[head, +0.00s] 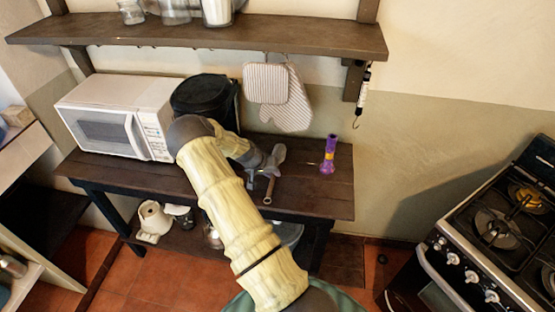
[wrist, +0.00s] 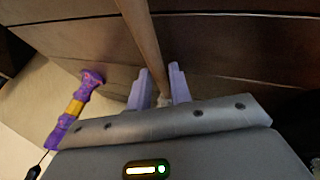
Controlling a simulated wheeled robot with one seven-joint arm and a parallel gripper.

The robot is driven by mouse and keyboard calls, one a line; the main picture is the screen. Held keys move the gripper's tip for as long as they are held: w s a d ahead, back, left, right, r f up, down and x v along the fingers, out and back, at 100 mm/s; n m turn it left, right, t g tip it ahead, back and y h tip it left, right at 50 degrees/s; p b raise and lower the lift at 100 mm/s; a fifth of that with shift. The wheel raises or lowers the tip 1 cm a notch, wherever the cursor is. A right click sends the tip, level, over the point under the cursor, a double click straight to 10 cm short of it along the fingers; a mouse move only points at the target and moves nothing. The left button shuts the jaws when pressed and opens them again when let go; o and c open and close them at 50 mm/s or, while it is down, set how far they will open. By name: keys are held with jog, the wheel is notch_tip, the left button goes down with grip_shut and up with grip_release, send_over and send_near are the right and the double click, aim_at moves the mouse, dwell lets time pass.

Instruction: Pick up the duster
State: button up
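A brown wooden stick (head: 268,190), which looks like the duster's handle, is at the front of the dark wooden table. In the wrist view the stick (wrist: 143,40) runs from the top edge down between the two pale purple fingers of my gripper (wrist: 160,86). In the head view my gripper (head: 272,160) is low over the table at the stick's far end. The fingers stand slightly apart with the stick between them. Whether both touch it is not clear. The stick's far end is hidden by my gripper, with a small whitish patch showing there.
A purple and yellow object (head: 328,155) stands upright on the table (head: 310,195) to the right, also in the wrist view (wrist: 75,108). A white microwave (head: 118,117) and black pot (head: 204,95) stand left. Mitts (head: 278,95) hang under a shelf (head: 200,33). A stove (head: 490,235) stands right.

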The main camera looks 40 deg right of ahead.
jog(key=shift+c, duration=0.4)
grip_shut()
jog(key=shift+r, duration=0.1)
jog(key=shift+s+a+r+b, duration=0.1)
jog(key=shift+a+r+b, duration=0.05)
jog(key=shift+r+b, duration=0.45)
notch_tip(320, 180, up, 6)
jog(key=b, duration=0.2)
jog(key=s+a+b, duration=0.4)
jog(key=s+a, duration=0.9)
jog(key=a, duration=0.2)
jog(key=shift+f, duration=0.15)
jog(key=shift+w, duration=0.15)
